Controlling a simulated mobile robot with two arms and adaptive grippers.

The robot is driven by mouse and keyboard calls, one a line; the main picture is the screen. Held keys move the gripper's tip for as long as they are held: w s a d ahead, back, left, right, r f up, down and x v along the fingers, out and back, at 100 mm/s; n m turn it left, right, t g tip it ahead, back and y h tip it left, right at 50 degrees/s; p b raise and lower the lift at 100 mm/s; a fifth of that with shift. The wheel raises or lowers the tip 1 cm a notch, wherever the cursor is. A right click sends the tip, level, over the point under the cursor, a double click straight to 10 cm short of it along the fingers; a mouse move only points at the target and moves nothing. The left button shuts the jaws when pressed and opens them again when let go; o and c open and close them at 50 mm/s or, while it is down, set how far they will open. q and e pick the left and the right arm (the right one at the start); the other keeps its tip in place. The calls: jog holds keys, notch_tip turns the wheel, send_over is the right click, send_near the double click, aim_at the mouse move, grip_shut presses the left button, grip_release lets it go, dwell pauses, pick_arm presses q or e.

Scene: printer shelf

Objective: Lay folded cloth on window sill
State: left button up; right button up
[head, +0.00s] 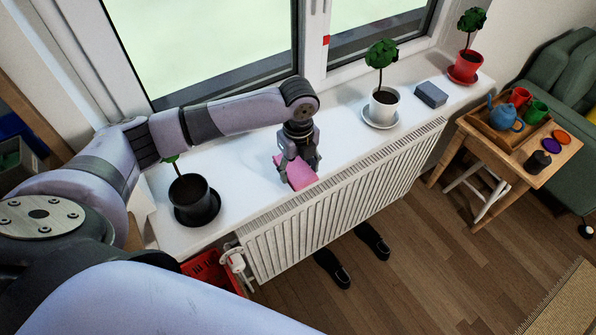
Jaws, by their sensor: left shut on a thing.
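The pink folded cloth (301,175) is at the front edge of the white window sill (243,168), above the radiator. My left gripper (291,172) points down and is shut on the cloth. The gripper's fingers hide part of the cloth. I cannot tell whether the cloth touches the sill or is held just above it. My right gripper is not in view.
A dark pot (193,197) stands left on the sill, a white pot (383,104) and grey box (431,94) to the right, then a red pot (466,66). A radiator (335,205) is below. The sill's middle is clear.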

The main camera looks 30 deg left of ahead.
aim_at(298, 169)
pick_arm(q)
notch_tip(298, 169, down, 2)
jog(key=shift+f, duration=0.45)
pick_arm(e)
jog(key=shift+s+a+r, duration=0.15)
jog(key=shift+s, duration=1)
pick_arm(q)
jog(key=shift+f, duration=0.1)
jog(key=o, duration=0.8)
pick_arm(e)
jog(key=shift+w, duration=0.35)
